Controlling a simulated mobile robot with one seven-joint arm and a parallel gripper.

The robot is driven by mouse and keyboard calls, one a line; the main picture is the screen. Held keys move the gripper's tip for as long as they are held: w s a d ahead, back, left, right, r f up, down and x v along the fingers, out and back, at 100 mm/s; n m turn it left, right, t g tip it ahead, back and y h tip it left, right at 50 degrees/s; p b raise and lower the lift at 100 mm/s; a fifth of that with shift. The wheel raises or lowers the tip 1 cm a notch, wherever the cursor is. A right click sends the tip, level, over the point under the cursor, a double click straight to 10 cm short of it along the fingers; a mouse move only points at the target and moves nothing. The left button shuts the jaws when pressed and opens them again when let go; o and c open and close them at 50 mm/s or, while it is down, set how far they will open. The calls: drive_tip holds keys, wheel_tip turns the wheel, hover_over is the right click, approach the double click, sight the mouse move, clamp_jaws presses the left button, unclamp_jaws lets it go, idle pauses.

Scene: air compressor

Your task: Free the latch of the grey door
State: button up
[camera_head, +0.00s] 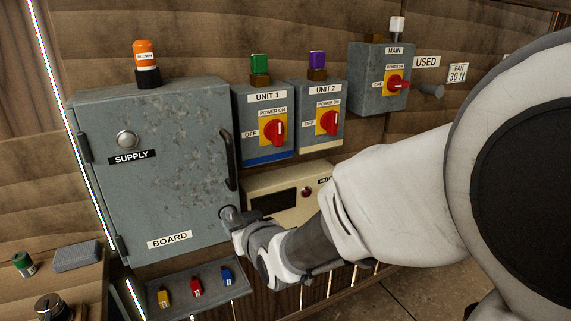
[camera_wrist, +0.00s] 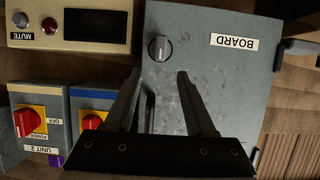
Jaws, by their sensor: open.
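The grey door (camera_head: 165,190) is the front of the board cabinet and looks closed. It carries SUPPLY and BOARD labels, a round button-like fitting (camera_head: 126,140) and a black handle (camera_head: 228,160) on its right edge. The latch is a small round grey knob (camera_wrist: 160,48) with a raised grip, near the door's edge in the wrist view. In the head view its place is at the door's lower right, close to my gripper (camera_head: 236,222). In the wrist view my gripper (camera_wrist: 158,74) is open and empty, its fingertips pointing toward the latch, with the knob between their lines. Contact cannot be told.
Right of the door are the UNIT 1 box (camera_head: 262,125), UNIT 2 box (camera_head: 322,115) and MAIN box (camera_head: 380,80), with red switches. A beige panel (camera_head: 275,195) sits beside my gripper. Below is a tray (camera_head: 215,297) with yellow, red and blue pieces.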

sight(230, 213)
drive_tip(key=x, duration=0.7)
drive_tip(key=shift+w+a+f, duration=0.1)
drive_tip(key=shift+w+a, duration=0.05)
drive_tip(key=shift+w, duration=0.15)
drive_tip(key=shift+c, duration=0.2)
clamp_jaws()
